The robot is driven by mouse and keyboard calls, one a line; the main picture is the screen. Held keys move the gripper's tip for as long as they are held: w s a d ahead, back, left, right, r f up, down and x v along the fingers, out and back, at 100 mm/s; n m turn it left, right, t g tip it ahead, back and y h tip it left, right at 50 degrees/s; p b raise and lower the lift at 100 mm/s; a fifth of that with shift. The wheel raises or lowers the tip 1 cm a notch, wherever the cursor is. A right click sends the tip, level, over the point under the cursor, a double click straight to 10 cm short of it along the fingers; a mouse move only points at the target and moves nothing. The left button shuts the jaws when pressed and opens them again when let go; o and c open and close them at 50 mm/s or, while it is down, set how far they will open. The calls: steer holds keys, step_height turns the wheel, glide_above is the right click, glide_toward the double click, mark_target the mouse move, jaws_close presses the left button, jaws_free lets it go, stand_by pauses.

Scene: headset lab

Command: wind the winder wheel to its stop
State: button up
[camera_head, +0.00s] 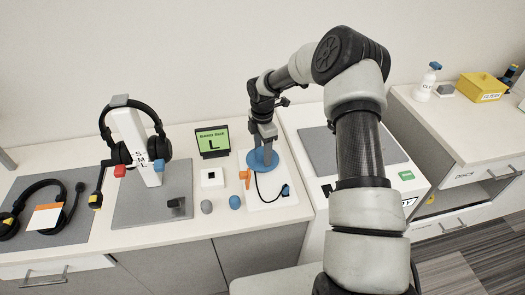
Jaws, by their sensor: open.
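The blue winder wheel (257,160) lies flat on a white base plate (281,204) on the bench, right of the middle. An orange piece (245,176) sits at its left edge. My gripper (265,140) points down over the wheel from above. Its fingers are small here and partly merge with the wheel, so I cannot tell whether they touch it. A black cable curves from near the wheel to a small dark blue part (286,190).
A stand (132,145) holds a headset at left. A green screen (213,141) reading "L" stands behind a white block (212,178). Grey (207,207) and blue (235,202) knobs sit in front. Another headset (40,205) lies far left. A yellow box (481,87) stands right.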

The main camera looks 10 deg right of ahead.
steer(key=c, duration=1)
steer(key=shift+c, duration=0.2)
steer(key=m+b, duration=0.1)
steer(key=m, duration=0.2)
steer(key=shift+m+b, duration=0.3)
steer(key=shift+m, duration=0.1)
steer(key=m+b, duration=0.1)
steer(key=m, duration=0.3)
steer(key=shift+m, duration=0.3)
steer(key=m+b, duration=0.2)
steer(key=m, duration=1.1)
steer(key=shift+b, duration=0.35)
steer(key=shift+m, duration=0.3)
